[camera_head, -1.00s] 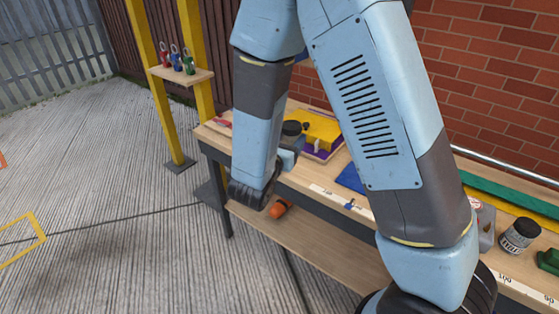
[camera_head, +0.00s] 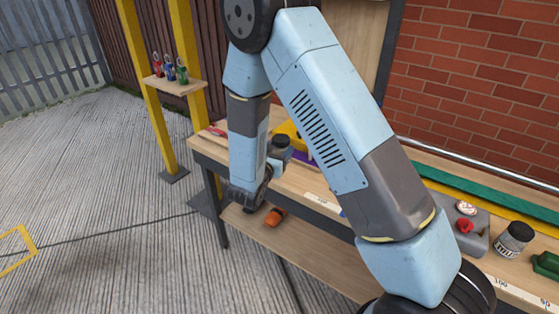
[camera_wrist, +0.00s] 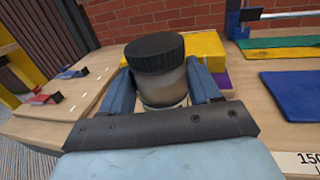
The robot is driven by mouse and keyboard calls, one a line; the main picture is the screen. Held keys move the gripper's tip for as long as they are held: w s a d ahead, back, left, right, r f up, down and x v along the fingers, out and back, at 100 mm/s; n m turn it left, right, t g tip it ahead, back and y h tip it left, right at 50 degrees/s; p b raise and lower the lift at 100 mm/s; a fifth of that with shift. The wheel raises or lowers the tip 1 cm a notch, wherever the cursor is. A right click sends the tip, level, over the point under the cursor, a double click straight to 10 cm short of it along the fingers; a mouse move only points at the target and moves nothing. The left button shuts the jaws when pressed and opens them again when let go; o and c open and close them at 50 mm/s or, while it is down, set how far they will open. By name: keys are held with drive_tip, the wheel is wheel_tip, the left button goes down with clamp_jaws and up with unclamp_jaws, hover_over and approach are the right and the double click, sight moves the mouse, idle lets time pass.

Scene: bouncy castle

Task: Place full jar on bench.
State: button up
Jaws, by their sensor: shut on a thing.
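My gripper (camera_wrist: 160,88) is shut on a clear jar (camera_wrist: 162,84) with a black lid, its fingers on either side. The jar is upright and looks filled with something brownish-grey. In the head view my gripper (camera_head: 278,158) holds the jar (camera_head: 282,144) over the left part of the wooden bench (camera_head: 300,183). I cannot tell whether the jar's base touches the bench top, because my gripper hides it. A second jar (camera_head: 513,239) with a dark lid and a label stands at the bench's right part.
A yellow block (camera_wrist: 205,46) on a purple base lies behind the held jar. Red-handled tools (camera_wrist: 44,99) lie left, a blue mat (camera_wrist: 292,94) right. A grey box with a red knob (camera_head: 466,226) is beside the second jar. An orange object (camera_head: 275,217) is on the lower shelf.

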drive_tip(key=shift+w+f, duration=0.75)
drive_tip(key=shift+f, duration=1.8)
drive_tip(key=shift+f, duration=0.1)
drive_tip(key=o, duration=1.2)
